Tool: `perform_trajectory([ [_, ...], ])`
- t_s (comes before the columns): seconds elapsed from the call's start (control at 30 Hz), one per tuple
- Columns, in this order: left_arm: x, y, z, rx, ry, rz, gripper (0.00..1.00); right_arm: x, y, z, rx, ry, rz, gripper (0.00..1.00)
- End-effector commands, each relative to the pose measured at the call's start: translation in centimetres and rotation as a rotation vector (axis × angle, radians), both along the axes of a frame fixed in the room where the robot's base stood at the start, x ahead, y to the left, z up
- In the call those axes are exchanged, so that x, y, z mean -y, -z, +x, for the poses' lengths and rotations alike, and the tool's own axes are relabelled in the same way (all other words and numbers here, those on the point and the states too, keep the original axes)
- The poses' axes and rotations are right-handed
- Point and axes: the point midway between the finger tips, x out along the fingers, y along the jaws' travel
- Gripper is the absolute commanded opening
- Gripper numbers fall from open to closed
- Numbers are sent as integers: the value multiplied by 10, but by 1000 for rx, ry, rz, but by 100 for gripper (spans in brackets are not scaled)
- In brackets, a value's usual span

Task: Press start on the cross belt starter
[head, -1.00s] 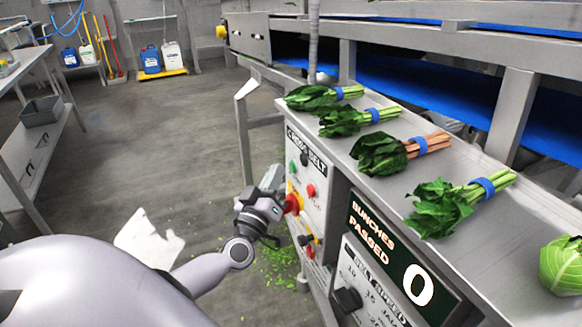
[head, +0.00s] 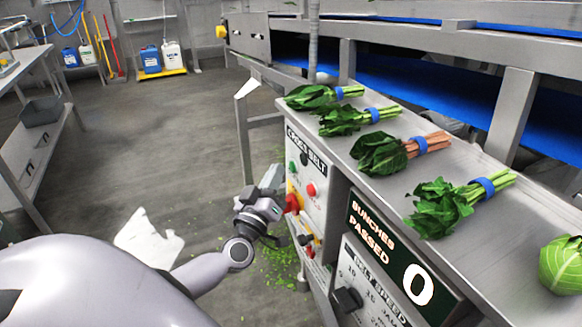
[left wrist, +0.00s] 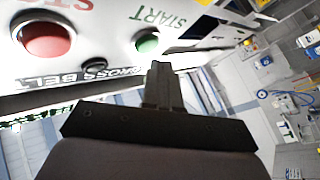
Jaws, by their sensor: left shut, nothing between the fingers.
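The cross belt starter (head: 318,178) is a white panel on the side of the steel bench. In the head view its green start button (head: 293,167), red stop button (head: 311,190) and a red knob (head: 293,203) show. In the left wrist view the panel is upside down, with the green start button (left wrist: 148,43) under the word START and the red stop button (left wrist: 47,40) to its left. My left gripper (head: 272,178) is shut and empty beside the panel. In the left wrist view its fingertips (left wrist: 160,68) are just short of the start button, apparently not touching. My right gripper is not in view.
Several bunches of greens (head: 380,153) and a cabbage (head: 562,265) lie on the bench top. A counter (head: 400,262) reading 0 and a belt speed panel (head: 370,290) stand right of the starter. Open floor (head: 160,140) lies to the left.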

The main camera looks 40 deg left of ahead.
Motion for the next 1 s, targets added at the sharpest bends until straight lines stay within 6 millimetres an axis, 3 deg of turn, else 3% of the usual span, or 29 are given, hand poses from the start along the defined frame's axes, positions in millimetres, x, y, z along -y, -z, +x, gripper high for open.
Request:
perform_trajectory([
  [1.0,4,-1,7,0,0,0,0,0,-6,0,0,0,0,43],
])
